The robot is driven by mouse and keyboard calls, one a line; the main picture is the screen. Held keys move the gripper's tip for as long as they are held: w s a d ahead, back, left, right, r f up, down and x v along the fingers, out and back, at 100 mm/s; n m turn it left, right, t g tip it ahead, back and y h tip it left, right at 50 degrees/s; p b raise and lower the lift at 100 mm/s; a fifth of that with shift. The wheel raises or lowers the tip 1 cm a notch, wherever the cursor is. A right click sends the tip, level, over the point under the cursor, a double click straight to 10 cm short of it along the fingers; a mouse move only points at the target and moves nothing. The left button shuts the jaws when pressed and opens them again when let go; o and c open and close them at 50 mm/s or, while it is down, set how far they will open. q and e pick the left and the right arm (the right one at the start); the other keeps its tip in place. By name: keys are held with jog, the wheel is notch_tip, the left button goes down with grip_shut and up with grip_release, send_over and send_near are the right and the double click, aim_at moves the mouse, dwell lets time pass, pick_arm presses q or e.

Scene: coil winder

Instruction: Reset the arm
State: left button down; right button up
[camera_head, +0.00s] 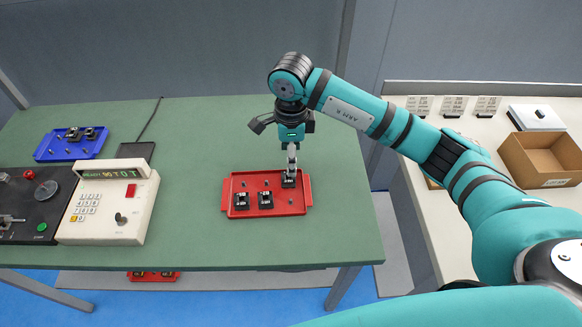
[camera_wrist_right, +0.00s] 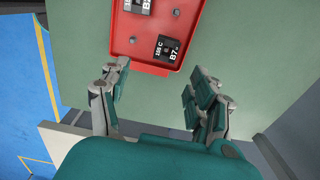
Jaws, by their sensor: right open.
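My right arm (camera_head: 360,108), marked ARM R, reaches in from the right and bends down at the wrist over the green table. My right gripper (camera_head: 291,162) points down above the back right part of a red tray (camera_head: 278,208). In the right wrist view the gripper (camera_wrist_right: 158,80) has its fingers spread wide with nothing between them. A black labelled block (camera_wrist_right: 168,48) lies in the tray just beyond the fingers; whether they are clear of it in height I cannot tell. My left gripper is not in view.
Two more black blocks (camera_head: 265,200) sit in the red tray. A blue tray (camera_head: 70,144), a keypad unit (camera_head: 105,205) and a dark winder (camera_head: 35,205) stand at the left. A cardboard box (camera_head: 540,158) is on the white right-hand table. Green surface around the red tray is clear.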

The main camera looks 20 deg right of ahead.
jog(key=shift+r, duration=0.95)
dwell(1.7)
